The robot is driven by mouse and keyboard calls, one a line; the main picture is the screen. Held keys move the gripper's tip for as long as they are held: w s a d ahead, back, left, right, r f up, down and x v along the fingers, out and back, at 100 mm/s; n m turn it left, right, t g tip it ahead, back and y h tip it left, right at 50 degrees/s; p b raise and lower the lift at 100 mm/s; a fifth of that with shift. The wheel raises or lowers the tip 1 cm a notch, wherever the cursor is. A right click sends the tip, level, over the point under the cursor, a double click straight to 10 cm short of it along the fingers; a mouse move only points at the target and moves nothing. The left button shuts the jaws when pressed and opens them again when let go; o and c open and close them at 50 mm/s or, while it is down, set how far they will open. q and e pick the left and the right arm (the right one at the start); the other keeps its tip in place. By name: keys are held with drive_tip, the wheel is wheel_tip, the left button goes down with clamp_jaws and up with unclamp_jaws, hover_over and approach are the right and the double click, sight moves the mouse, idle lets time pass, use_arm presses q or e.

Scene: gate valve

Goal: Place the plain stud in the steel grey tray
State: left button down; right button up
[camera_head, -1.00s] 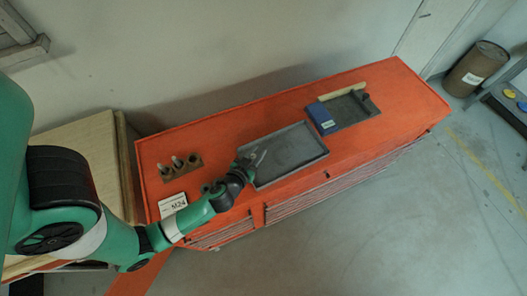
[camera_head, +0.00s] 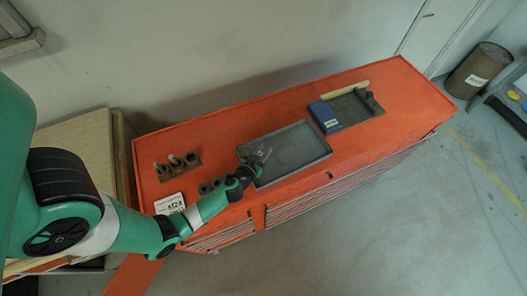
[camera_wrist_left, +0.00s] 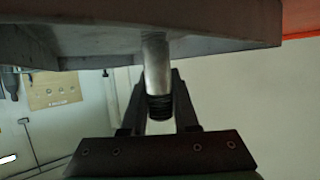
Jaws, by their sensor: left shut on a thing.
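The steel grey tray (camera_head: 300,150) lies flat on the orange cabinet top. My left gripper (camera_head: 265,154) is over the tray's left end in the head view. In the left wrist view its two fingers are closed around a plain metal stud (camera_wrist_left: 157,65), which has a smooth silvery shank and a dark threaded end. The stud's far end meets the grey tray surface (camera_wrist_left: 90,40) in that view; I cannot tell whether it touches. In the head view the stud is too small to make out clearly. My right gripper is not in view.
A brown holder (camera_head: 186,171) with upright pieces stands at the left of the orange cabinet top (camera_head: 225,130), near a white label card (camera_head: 169,204). Dark round pieces (camera_head: 205,188) lie left of the gripper.

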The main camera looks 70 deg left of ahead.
use_arm(q)
drive_tip(key=shift+f, duration=0.15)
drive_tip(key=c, duration=0.7)
unclamp_jaws()
drive_tip(key=shift+r, duration=0.3)
drive_tip(key=b+v, duration=0.1)
drive_tip(key=v, duration=1)
drive_tip(key=shift+s+d, duration=0.15)
drive_tip(key=shift+d, duration=0.1)
drive_tip(key=shift+s+d+r, duration=0.1)
drive_tip(key=shift+s+r, duration=0.05)
